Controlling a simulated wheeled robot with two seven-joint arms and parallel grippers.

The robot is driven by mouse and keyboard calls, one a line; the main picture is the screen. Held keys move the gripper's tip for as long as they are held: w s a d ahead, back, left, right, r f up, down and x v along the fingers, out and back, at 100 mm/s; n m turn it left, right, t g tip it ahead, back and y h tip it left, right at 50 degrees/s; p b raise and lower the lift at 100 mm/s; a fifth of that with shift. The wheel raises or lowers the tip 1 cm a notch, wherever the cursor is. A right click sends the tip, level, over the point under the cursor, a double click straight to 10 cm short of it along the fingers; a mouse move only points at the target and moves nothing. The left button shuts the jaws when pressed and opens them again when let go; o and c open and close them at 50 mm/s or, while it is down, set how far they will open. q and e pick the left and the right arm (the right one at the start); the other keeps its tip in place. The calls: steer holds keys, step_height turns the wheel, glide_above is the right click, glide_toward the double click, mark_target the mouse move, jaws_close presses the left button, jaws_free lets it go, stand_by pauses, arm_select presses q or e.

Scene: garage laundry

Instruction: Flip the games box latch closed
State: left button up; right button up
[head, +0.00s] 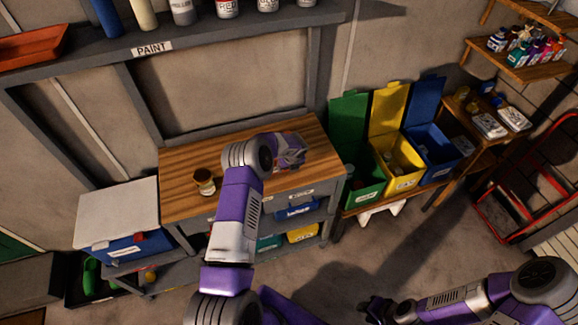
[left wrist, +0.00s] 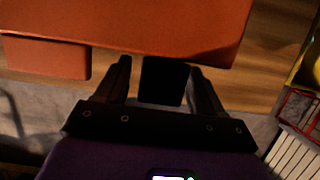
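In the left wrist view, a large orange-red box-like surface (left wrist: 130,22) fills the top, close to my left gripper (left wrist: 163,70). A smaller orange-red block (left wrist: 45,57) lies at its left. The gripper's two dark fingers are apart. A dark block (left wrist: 163,82) shows between them against the orange edge; I cannot tell whether it is a latch or touches the fingers. In the head view my left arm reaches over the workbench and hides its fingertips. No games label is readable. My right gripper (head: 376,309) is low over the floor, away from the bench; its opening is unclear.
The wooden workbench (head: 185,165) holds a brown jar (head: 204,182). A blue box (head: 140,246) with a whitish lid stands at left. Green (head: 362,190), yellow (head: 402,165) and blue (head: 432,150) bins stand right of the bench. A red hand truck (head: 528,165) stands far right.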

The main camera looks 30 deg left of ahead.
arm_select(q)
steer(key=shift+r, duration=0.1)
steer(key=b+v, duration=0.1)
steer(key=v, duration=0.6)
steer(key=shift+r, duration=0.2)
steer(key=shift+s+d, duration=0.15)
